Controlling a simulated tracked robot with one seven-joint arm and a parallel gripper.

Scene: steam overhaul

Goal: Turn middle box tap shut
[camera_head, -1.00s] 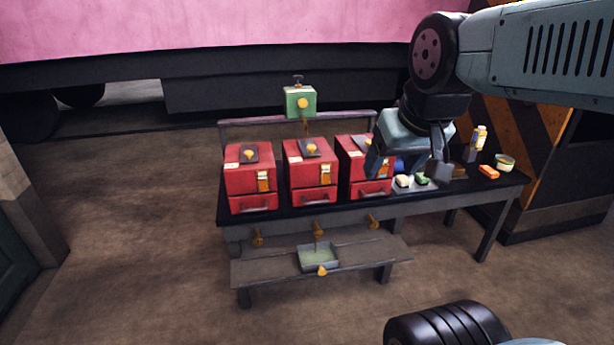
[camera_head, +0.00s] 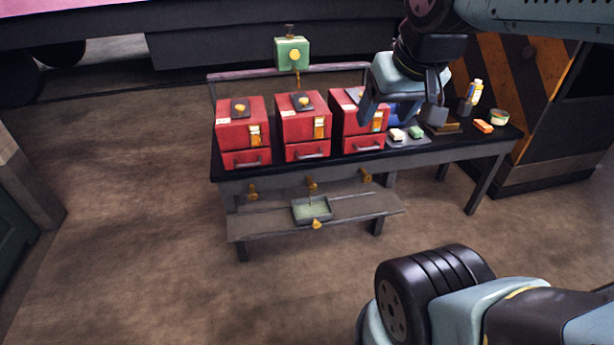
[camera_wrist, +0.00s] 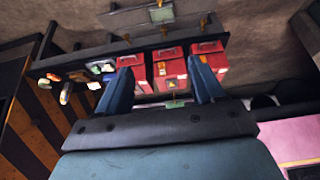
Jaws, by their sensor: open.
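Three red boxes stand in a row on a dark bench: the left box (camera_head: 242,135), the middle box (camera_head: 303,128) and the right box (camera_head: 352,118). Three brass taps hang below the bench's front edge. The middle tap (camera_head: 311,184) is above a shallow tray (camera_head: 298,210), with a thin line between them. I cannot tell how far its handle is turned. My gripper (camera_head: 402,112) is open and empty, in front of the right box's right side in the head view and apart from the taps. Its spread fingers (camera_wrist: 160,76) also show in the wrist view, which sees the bench upside down.
A green box (camera_head: 292,55) on a post stands behind the boxes. Small blocks, a bottle (camera_head: 476,93) and a round tin (camera_head: 499,117) lie at the bench's right end. A low shelf (camera_head: 262,224) carries the tray.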

